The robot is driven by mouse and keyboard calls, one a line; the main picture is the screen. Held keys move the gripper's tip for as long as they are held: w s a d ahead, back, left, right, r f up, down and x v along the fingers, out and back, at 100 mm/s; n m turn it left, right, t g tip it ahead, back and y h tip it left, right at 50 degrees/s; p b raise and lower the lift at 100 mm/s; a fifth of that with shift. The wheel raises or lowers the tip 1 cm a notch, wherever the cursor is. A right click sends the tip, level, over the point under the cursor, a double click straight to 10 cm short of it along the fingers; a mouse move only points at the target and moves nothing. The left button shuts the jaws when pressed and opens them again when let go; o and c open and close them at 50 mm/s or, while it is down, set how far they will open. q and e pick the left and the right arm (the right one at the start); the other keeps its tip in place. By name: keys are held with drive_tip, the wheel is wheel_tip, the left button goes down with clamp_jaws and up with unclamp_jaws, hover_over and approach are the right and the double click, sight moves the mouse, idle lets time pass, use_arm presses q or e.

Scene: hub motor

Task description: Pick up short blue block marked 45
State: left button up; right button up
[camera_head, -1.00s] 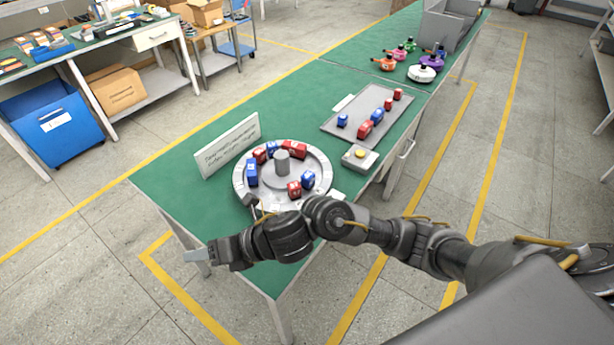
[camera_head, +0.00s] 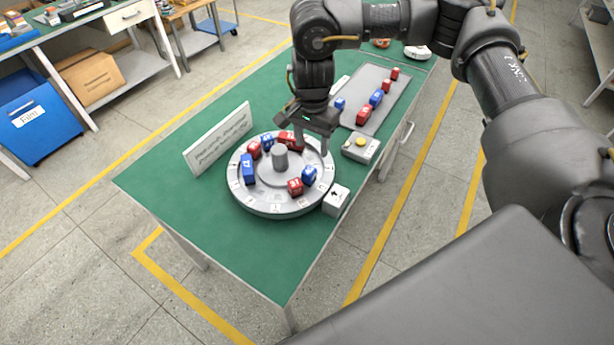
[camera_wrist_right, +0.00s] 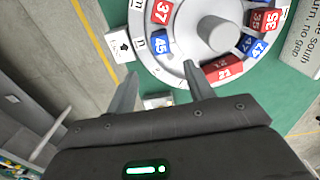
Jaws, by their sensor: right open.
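The short blue block marked 45 (camera_wrist_right: 160,43) stands on the round grey turntable (camera_wrist_right: 141,25), and its number reads in the right wrist view. In the head view it appears to be the blue block (camera_head: 309,173) at the right of the dial. A red block marked 37 (camera_wrist_right: 162,11) is beside it. My right gripper (camera_head: 311,146) is open and empty, pointing down over the dial's back right edge. In the wrist view its fingertips (camera_wrist_right: 160,72) lie just below the 45 block, apart from it. My left gripper is not in view.
Other blocks on the dial include a long red one marked 21 (camera_wrist_right: 222,71) and a blue one (camera_head: 248,170). A central post (camera_head: 280,156) rises from the dial. A sign (camera_head: 218,139), a yellow-button box (camera_head: 361,147), a white box (camera_head: 336,199) and a grey tray (camera_head: 349,105) stand around it.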

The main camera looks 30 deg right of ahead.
sight(311, 169)
wheel_tip(311, 169, down, 6)
drive_tip(key=shift+r, duration=0.25)
drive_tip(key=shift+f+p, duration=0.3)
drive_tip(key=shift+p, duration=0.15)
wheel_tip(311, 169, down, 4)
drive_tip(key=shift+r+p, duration=0.2)
drive_tip(key=shift+p, duration=0.7)
drive_tip(key=shift+f, duration=0.5)
drive_tip(key=shift+w, duration=0.1)
drive_tip(key=c, duration=1.1)
